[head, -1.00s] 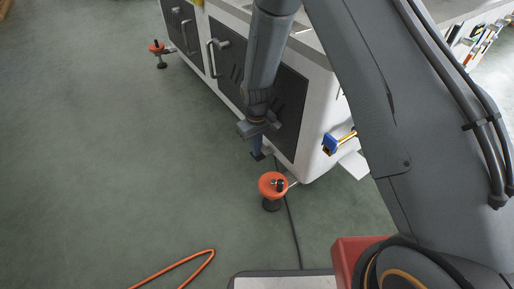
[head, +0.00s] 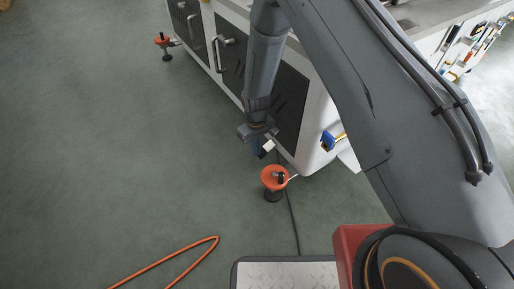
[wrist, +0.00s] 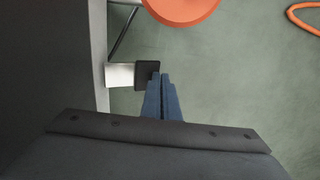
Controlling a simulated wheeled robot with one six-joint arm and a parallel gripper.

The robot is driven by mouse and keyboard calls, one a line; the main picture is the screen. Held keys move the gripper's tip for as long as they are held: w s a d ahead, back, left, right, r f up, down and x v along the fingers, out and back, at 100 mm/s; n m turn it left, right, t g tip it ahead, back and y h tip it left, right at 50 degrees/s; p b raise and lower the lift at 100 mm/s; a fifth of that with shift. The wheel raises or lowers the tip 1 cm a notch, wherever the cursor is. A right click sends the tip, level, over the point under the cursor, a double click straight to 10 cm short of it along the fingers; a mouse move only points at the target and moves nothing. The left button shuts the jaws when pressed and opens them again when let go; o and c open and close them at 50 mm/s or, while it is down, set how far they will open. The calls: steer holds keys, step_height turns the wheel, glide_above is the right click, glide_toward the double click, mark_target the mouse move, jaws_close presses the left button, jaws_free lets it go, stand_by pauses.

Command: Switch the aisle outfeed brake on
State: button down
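A small part with a white body (wrist: 119,75) and a black end (wrist: 147,76) juts from the machine's lower side in the wrist view. The white part also shows beside my fingertips in the head view (head: 267,147). It may be the outfeed brake, but no label is readable. My gripper (wrist: 160,76) has its two blue fingers together, with nothing seen between them. Its tips are right at the black end; I cannot tell whether they touch. In the head view my gripper (head: 259,151) points down beside the machine's corner.
The white machine (head: 318,110) with dark doors stands behind my gripper. An orange-topped foot (head: 273,178) stands close in front, another (head: 162,41) farther back. A blue-and-yellow item (head: 329,140) is on the machine's end.

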steer(key=shift+s+f, duration=0.1)
steer(key=shift+f, duration=0.05)
steer(key=s+a+r+p, duration=0.2)
steer(key=a+r+p, duration=0.2)
steer(key=r, duration=0.7)
steer(key=s+a+r+p, duration=0.3)
steer(key=a+r+p, duration=0.1)
steer(key=r, duration=0.7)
steer(key=shift+s+a+p, duration=0.3)
steer(key=shift+a+p, duration=0.05)
steer(key=shift+p, duration=0.35)
